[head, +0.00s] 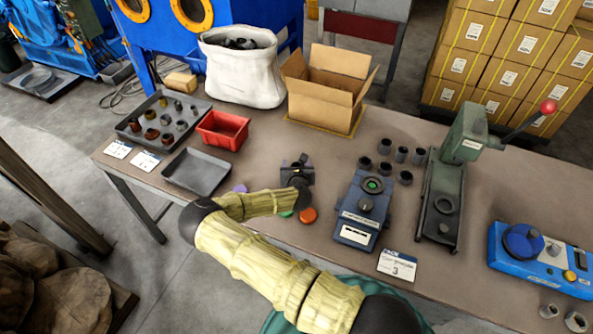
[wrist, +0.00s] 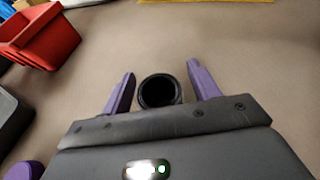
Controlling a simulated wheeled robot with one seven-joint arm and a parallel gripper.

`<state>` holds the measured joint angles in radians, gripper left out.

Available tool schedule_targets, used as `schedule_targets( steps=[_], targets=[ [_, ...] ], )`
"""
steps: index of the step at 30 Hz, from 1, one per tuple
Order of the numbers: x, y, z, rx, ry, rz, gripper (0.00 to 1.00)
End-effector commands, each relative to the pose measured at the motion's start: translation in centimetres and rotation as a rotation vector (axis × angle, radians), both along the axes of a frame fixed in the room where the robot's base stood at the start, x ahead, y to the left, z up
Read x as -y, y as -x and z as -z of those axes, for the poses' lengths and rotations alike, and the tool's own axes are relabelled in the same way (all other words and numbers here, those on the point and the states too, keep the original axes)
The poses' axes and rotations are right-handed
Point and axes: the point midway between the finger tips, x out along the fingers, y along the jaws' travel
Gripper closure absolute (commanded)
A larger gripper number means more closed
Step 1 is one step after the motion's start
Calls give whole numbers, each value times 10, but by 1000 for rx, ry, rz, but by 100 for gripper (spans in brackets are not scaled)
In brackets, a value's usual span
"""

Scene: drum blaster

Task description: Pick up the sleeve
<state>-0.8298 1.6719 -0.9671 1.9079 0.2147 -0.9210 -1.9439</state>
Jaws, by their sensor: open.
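A dark, round, hollow sleeve (wrist: 159,91) stands on the brown table in the wrist view, its open top facing the camera. The two purple fingers of my gripper (wrist: 161,76) are open, one on each side of it. A gap shows between the sleeve and each finger. In the head view my gripper (head: 294,161) is low over the middle of the table, and I cannot make out this sleeve clearly there. Several other grey sleeves (head: 402,155) stand in a group to the right of my gripper, left of the green lever press.
A blue-grey fixture (head: 361,207) and a green lever press (head: 441,200) stand to the right. A red bin (head: 222,130), an empty grey tray (head: 197,172) and a tray of parts (head: 161,122) are to the left. A cardboard box (head: 328,88) stands behind.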

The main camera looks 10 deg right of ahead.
Motion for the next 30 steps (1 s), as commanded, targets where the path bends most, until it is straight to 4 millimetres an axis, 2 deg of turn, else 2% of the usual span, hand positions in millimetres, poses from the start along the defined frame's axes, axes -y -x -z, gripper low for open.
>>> schedule_targets(
  steps=[2, 10, 20, 23, 30],
  targets=[
    [0, 0, 0, 0, 0, 0, 41],
    [0, 0, 0, 0, 0, 0, 94],
    [0, -1, -6, 3, 0, 0, 95],
    [0, -1, -17, 3, 0, 0, 95],
    [-1, -1, -62, 5, -2, 1, 95]
  ],
)
